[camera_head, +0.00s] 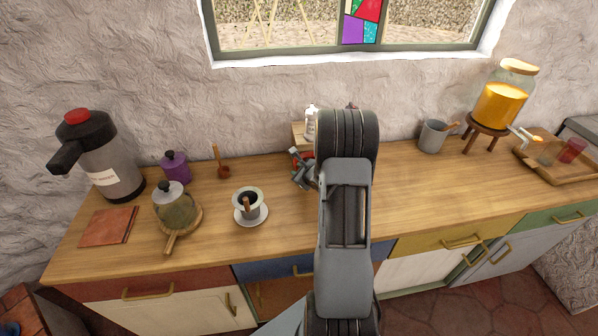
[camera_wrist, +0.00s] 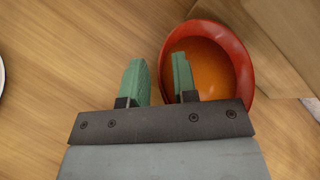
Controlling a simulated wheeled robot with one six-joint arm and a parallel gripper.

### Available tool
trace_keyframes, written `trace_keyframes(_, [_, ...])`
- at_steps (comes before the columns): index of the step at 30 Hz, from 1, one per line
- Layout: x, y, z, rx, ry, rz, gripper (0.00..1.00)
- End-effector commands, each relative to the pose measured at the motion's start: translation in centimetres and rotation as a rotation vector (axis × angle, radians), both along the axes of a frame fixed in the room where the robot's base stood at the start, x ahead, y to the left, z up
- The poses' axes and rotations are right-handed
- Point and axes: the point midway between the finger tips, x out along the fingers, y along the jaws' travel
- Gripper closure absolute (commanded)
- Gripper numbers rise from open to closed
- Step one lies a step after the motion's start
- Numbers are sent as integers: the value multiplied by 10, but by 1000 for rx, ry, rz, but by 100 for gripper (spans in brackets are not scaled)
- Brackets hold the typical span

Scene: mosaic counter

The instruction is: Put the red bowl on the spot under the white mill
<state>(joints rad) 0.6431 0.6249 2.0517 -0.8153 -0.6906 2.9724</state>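The red bowl (camera_wrist: 246,78), orange-brown inside, sits on the wooden counter in the wrist view. A little red shows beside my gripper in the head view, where my arm hides most of the area. My gripper (camera_wrist: 160,75) has its two green fingers apart. The right finger overlaps the inside of the bowl and the left finger is outside its left rim; contact with the rim cannot be told. In the head view my gripper (camera_head: 299,168) is low over the counter. The white mill (camera_head: 311,124) stands on a wooden block or shelf (camera_head: 298,137) by the wall.
A wooden edge (camera_wrist: 285,40) lies close right of the bowl. Left are a cup on a saucer (camera_head: 250,212), a glass pot (camera_head: 175,208), a purple pot (camera_head: 175,167) and a flask (camera_head: 100,160). A grey mug (camera_head: 432,137) and a juice dispenser (camera_head: 502,100) stand right.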

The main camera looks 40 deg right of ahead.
Motion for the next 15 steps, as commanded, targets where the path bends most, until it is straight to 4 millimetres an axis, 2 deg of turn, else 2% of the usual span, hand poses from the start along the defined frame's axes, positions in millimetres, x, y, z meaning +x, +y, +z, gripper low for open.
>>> trace_keyframes(3, [0, 0, 0, 0, 0, 0, 63])
trace_keyframes(11, [0, 0, 2, -1, 0, 0, 63])
trace_keyframes(15, [-12, 0, 10, -1, -2, -3, 63])
